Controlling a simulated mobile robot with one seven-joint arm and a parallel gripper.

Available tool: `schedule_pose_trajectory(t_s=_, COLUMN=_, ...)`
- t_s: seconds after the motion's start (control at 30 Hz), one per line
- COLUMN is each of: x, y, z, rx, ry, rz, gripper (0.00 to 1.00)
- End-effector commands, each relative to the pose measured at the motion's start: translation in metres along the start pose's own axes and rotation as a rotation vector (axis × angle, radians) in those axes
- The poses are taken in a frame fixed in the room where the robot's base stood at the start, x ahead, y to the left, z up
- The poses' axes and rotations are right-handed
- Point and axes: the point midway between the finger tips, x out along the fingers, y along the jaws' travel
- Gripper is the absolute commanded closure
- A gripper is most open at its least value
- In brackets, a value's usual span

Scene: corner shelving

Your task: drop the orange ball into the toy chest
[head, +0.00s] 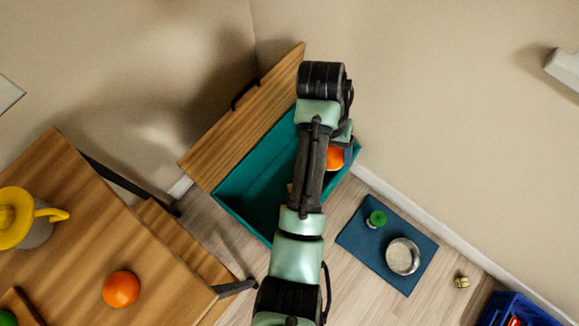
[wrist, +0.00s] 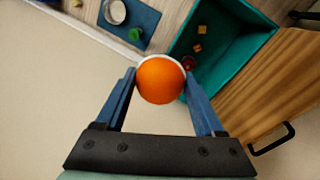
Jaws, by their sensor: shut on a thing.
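My gripper (wrist: 159,76) is shut on an orange ball (wrist: 160,82), with one blue finger on each side. The ball also shows in the head view (head: 335,158), partly hidden by my arm. The toy chest (head: 240,185) is an open teal box with its wooden lid (head: 243,118) raised on the wall side. In the head view the ball appears over the chest's right end. In the wrist view the chest (wrist: 240,55) lies beyond and to the right of the ball, with small blocks (wrist: 199,30) and a dark red thing inside. My arm hides part of the chest.
A blue mat (head: 357,240) with a metal bowl (head: 402,256) and a green item (head: 377,218) lies right of the chest. A wooden table (head: 165,270) at left holds a yellow-topped jug (head: 20,222) and an orange round thing (head: 121,289). A blue crate (head: 515,310) stands lower right.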

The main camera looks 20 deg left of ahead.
Motion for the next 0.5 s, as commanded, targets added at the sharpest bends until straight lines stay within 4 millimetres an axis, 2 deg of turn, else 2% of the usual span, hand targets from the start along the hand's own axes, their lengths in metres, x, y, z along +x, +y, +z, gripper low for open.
schedule_pose_trajectory(t_s=0.03, x=0.029, y=-0.005, z=-0.003, rx=0.001, ry=0.001, rz=0.000, gripper=0.84)
schedule_pose_trajectory(t_s=0.27, x=0.090, y=-0.017, z=-0.013, rx=0.000, ry=0.001, rz=0.001, gripper=0.84)
schedule_pose_trajectory(t_s=0.37, x=0.122, y=-0.026, z=-0.019, rx=-0.030, ry=0.005, rz=0.000, gripper=0.84)
schedule_pose_trajectory(t_s=0.5, x=0.184, y=-0.054, z=-0.036, rx=-0.182, ry=0.031, rz=-0.003, gripper=0.84)
